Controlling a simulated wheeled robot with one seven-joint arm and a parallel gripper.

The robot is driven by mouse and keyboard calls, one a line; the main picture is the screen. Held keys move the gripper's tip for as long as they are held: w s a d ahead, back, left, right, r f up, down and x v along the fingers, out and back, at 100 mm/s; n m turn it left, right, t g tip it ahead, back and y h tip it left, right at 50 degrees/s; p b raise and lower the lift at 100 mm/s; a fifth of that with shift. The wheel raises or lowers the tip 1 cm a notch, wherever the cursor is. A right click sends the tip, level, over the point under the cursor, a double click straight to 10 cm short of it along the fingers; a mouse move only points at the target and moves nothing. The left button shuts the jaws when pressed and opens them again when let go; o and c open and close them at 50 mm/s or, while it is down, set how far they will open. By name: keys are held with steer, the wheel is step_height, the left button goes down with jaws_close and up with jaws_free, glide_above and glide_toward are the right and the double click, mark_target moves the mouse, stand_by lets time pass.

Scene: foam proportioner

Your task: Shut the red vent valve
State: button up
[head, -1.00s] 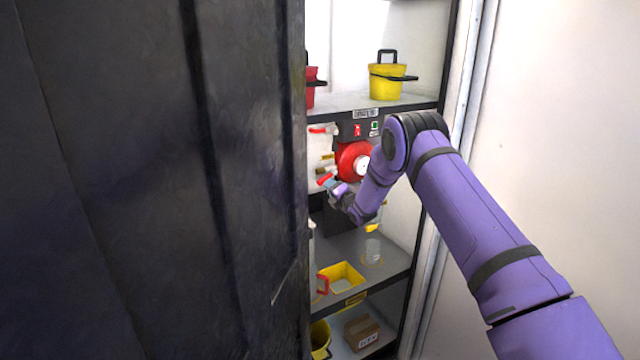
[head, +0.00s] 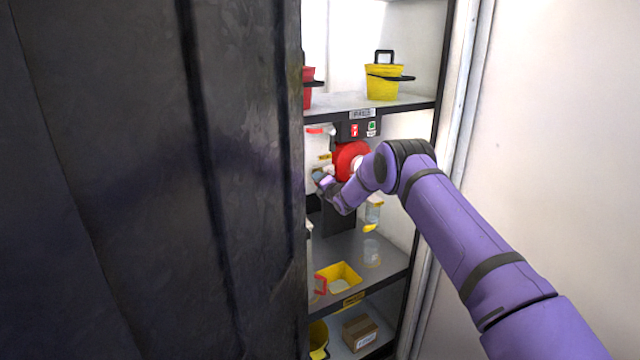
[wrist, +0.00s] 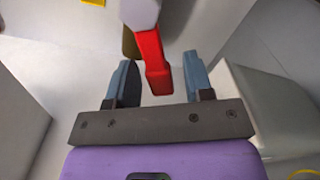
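In the wrist view a red lever handle (wrist: 153,65), likely the vent valve's, hangs from a white fitting (wrist: 140,12) and slants down between my fingers. My gripper (wrist: 160,82) is open, one finger on each side of the handle with visible gaps. It shows no clear contact. In the head view my gripper (head: 319,179) is at the left of the red round housing (head: 350,158), beside the dark door's edge. There it hides the handle.
A large dark door (head: 150,180) fills the left, close to my gripper. A shelf (head: 385,107) with a yellow bucket (head: 382,82) is above. Another red handle (head: 315,131) shows higher up.

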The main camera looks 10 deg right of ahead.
jaws_close()
steer(key=shift+f, duration=0.15)
steer(key=shift+d+f+n, duration=0.2)
steer(key=shift+f+n, duration=0.25)
steer(key=shift+n, duration=0.65)
steer(key=shift+w+d+f+n, duration=0.35)
steer(key=shift+d+n, duration=0.45)
steer(key=shift+n, duration=0.95)
steer(key=shift+w+d+f+n, duration=0.2)
steer(key=shift+d+f+n, duration=0.45)
steer(key=shift+n, duration=1.15)
steer(key=shift+w+d+f+n, duration=0.25)
steer(key=shift+d+n, duration=0.7)
steer(key=shift+n, duration=0.8)
steer(key=shift+o, duration=0.7)
jaws_free()
steer(key=shift+r, duration=0.1)
